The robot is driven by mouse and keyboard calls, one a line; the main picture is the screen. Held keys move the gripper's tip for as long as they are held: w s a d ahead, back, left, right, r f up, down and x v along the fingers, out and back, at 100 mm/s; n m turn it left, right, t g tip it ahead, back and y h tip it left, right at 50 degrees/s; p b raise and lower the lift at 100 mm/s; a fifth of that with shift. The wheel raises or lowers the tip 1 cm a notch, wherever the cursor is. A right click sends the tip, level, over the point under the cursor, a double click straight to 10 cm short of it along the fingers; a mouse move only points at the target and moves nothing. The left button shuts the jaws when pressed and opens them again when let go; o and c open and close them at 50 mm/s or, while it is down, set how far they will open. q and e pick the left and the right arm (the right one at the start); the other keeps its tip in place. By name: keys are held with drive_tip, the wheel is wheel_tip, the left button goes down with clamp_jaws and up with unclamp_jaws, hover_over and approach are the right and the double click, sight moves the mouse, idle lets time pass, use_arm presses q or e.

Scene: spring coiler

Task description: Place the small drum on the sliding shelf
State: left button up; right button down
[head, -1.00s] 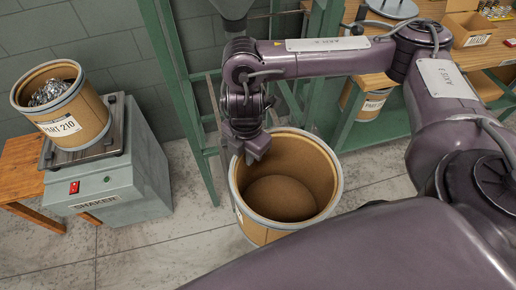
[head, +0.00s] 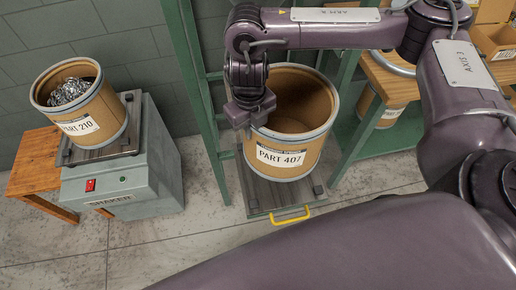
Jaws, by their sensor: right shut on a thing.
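The tan fibre drum (head: 290,155), labelled PART 407, has a grey rim and looks empty inside. It stands upright over the sliding shelf (head: 257,196), a dark plate with a yellow handle (head: 290,216) at its front. I cannot tell whether its base touches the plate. My right gripper (head: 250,118) reaches down at the drum's left rim and is shut on it; its fingertips are mostly hidden. My left gripper is not in view.
A grey shaker (head: 135,180) at left bears a tilted drum (head: 85,115), labelled PART 210, holding shiny metal pieces. A green frame (head: 192,70) rises beside the shelf. A wooden bench (head: 390,85) stands at right. The front floor is clear.

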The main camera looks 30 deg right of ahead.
drive_tip(key=b, duration=0.3)
hover_over(252, 163)
drive_tip(key=f, duration=1.1)
drive_tip(key=shift+w+d+f, duration=0.15)
drive_tip(key=shift+w, duration=0.05)
wheel_tip(252, 163, down, 3)
drive_tip(key=shift+f+b, duration=0.1)
drive_tip(key=shift+b, duration=0.3)
drive_tip(key=shift+f, duration=0.3)
drive_tip(key=shift+f, duration=0.2)
drive_tip(key=c, duration=1.6)
unclamp_jaws()
drive_tip(key=shift+c, duration=0.2)
drive_tip(key=shift+o, duration=0.2)
drive_tip(key=shift+r, duration=0.15)
